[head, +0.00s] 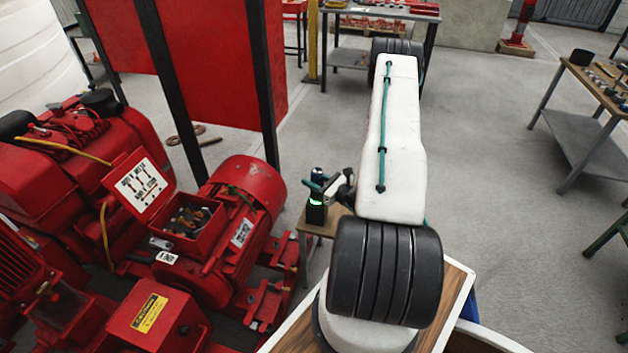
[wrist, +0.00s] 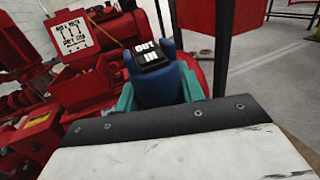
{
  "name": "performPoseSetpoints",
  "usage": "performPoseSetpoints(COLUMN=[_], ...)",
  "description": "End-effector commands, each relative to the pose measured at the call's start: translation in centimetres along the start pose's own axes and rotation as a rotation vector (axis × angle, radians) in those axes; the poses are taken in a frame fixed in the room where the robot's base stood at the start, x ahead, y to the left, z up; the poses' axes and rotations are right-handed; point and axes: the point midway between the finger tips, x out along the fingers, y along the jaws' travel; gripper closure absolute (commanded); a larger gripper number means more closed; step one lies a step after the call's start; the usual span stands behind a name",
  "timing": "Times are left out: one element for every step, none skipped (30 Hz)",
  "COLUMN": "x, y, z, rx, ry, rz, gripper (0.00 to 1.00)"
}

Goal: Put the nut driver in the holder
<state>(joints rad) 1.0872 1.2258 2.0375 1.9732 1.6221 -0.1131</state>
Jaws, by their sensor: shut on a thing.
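The nut driver (wrist: 155,85), a blue body with a black plate lettered OUT and IN, sits between the teal fingers of my gripper (wrist: 157,95) in the wrist view. The fingers are shut on its two sides. In the head view my gripper (head: 325,182) is just left of the white arm, beside the red motor. The dark tool shows there with a black lower part and a green light (head: 316,212), above or in front of a small wooden table (head: 325,228). I cannot tell if it touches the table. I cannot make out the holder for certain.
A red motor (head: 243,215) with an open red box (head: 190,222) of wires stands left of my gripper. A black post (head: 268,90) and red panel rise behind. Workbenches stand at the back (head: 350,57) and right (head: 600,90). The grey floor between is clear.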

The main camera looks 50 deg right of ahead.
Motion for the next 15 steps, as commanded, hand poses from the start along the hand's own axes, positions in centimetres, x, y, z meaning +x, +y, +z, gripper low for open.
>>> performPoseSetpoints(x=[0.02, 0.03, 0.03, 0.03, 0.03, 0.04, 0.04, 0.03, 0.03, 0.03, 0.03, 0.03, 0.03, 0.03, 0.02], y=[-0.01, -0.02, -0.02, -0.01, -0.01, -0.01, -0.01, -0.01, -0.01, -0.01, -0.01, 0.00, 0.00, 0.00, 0.00], z=[-0.05, -0.05, -0.02, -0.01, -0.01, 0.00, -0.01, -0.05, -0.14, -0.23, -0.32, -0.30, -0.29, -0.29, -0.29], rx=[-0.001, -0.001, -0.001, -0.001, -0.001, -0.001, -0.001, -0.001, -0.001, -0.001, -0.001, -0.001, -0.001, -0.001, -0.001], ry=[-0.002, -0.002, -0.002, -0.002, -0.002, -0.002, -0.002, -0.002, -0.002, -0.002, -0.002, -0.001, -0.001, -0.001, -0.001], rz=[0.000, 0.000, 0.000, 0.000, 0.000, 0.000, 0.000, 0.000, 0.000, 0.000, 0.000, 0.000, 0.000, 0.000, 0.000], gripper=[0.89, 0.89, 0.89, 0.89, 0.89, 0.89, 0.89, 0.89, 0.89, 0.89, 0.89, 0.50, 0.42, 0.39, 0.39])
